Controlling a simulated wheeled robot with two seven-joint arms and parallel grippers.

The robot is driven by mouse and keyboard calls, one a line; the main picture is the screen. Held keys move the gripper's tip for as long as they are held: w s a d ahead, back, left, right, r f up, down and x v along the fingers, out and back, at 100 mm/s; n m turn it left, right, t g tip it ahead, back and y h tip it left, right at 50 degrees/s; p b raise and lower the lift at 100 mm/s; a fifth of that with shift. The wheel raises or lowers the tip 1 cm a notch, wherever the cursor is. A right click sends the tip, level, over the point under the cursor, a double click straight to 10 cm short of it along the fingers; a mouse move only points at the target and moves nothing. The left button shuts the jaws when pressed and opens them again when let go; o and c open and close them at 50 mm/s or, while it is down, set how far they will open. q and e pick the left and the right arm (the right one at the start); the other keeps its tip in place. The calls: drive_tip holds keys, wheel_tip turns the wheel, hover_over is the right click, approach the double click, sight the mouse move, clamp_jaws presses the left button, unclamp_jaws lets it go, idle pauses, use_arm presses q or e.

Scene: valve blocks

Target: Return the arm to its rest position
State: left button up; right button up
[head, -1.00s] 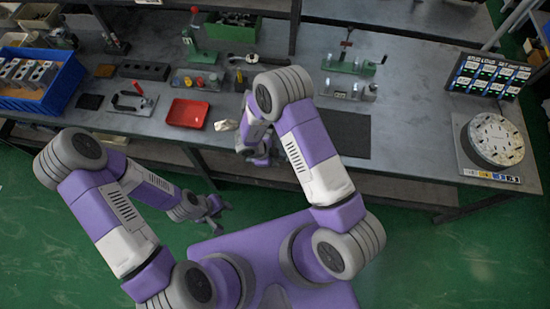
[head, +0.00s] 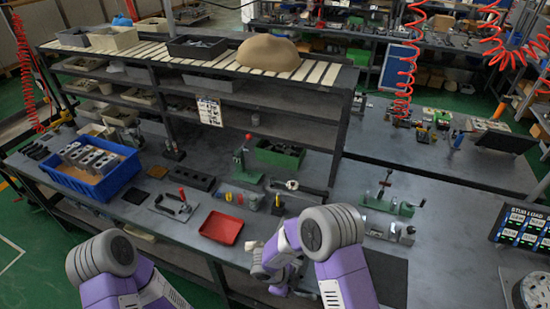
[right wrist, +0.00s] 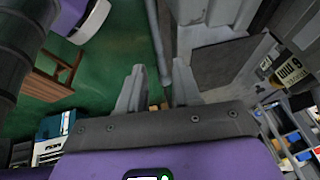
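My right arm (head: 340,255) reaches over the front edge of the bench in the head view, with its purple wrist folded down beside the red tray. In the right wrist view the two fingers of my right gripper (right wrist: 158,88) stand apart with nothing between them, so it is open and empty. Its fingertips are hard to make out in the head view. My left arm (head: 105,265) shows only in part at the lower left, and its gripper is outside the frame.
The bench holds a red tray (head: 221,228), a blue bin (head: 98,185) with metal blocks, a black holder (head: 196,179) and green fixtures (head: 388,205). A small pale object (head: 252,246) lies close to my right wrist. A dark mat (head: 388,278) lies right of the arm.

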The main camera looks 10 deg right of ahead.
drive_tip(key=s+d+r+n+t+h, duration=0.1)
drive_tip(key=s+d+n+t+h, duration=0.25)
drive_tip(key=s+n, duration=0.45)
drive_tip(key=w+a+f+n+y+b, duration=0.1)
drive_tip(key=a+f+n+y+b, duration=0.1)
drive_tip(key=f+n+y+b, duration=0.3)
drive_tip(key=w+a+f+n+y+b, duration=0.1)
drive_tip(key=w+f+n+y+b, duration=0.15)
drive_tip(key=f, duration=0.45)
drive_tip(key=s+a+f+n+g+y+b, duration=0.1)
drive_tip(key=s+f+n+g+y+b, duration=0.2)
drive_tip(key=s+f+b, duration=0.4)
drive_tip(key=shift+s+f+n+y, duration=0.75)
drive_tip(key=shift+s+n+y, duration=0.1)
drive_tip(key=shift+y, duration=0.25)
drive_tip(key=shift+a, duration=0.1)
